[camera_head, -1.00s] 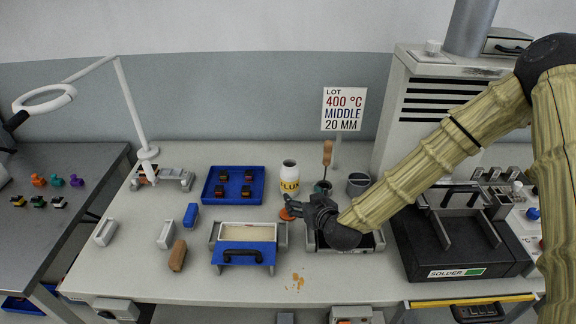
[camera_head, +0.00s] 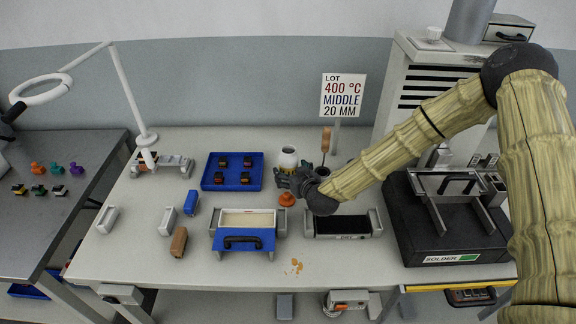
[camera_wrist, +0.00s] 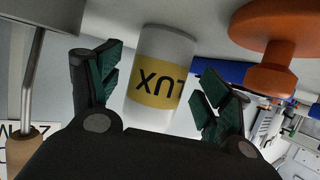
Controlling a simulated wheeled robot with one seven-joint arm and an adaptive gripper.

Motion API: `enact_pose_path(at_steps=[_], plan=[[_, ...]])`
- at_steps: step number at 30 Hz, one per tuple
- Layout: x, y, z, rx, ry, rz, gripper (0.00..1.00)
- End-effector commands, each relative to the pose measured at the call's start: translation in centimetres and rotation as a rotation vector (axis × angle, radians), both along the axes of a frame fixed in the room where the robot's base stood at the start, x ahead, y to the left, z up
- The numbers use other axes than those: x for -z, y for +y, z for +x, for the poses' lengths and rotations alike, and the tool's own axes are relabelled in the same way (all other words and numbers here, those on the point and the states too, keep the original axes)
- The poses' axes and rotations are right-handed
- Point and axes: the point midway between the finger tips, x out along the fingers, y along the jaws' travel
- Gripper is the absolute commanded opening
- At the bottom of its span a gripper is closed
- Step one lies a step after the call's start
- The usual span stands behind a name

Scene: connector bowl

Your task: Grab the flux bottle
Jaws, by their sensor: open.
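The flux bottle (camera_head: 288,158) is a white bottle with a yellow label, upright on the bench behind my gripper, its lower part hidden in the head view. My gripper (camera_head: 288,180) is open in front of it. In the wrist view, which is upside down, the flux bottle (camera_wrist: 163,90) shows its label between the two spread fingers of my gripper (camera_wrist: 160,82). Gaps show beside the bottle, and I cannot tell how deep it sits between the fingers.
An orange knobbed piece (camera_head: 287,199) stands just in front of my gripper. A blue tray (camera_head: 211,184) with several connectors is to the left. A wooden-handled tool (camera_head: 325,140) and the lot sign (camera_head: 343,96) are behind right. The black solder unit (camera_head: 450,245) is right.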

Motion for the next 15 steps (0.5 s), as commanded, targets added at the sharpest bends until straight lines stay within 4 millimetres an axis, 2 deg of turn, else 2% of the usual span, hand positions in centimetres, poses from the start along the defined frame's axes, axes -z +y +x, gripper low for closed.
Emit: enact_pose_path(at_steps=[6, 15], plan=[[0.8, 0.7, 1.9, 0.002, 0.001, 0.001, 0.78], [1.0, 0.9, 2.3, 0.000, 0.001, 0.000, 0.78]])
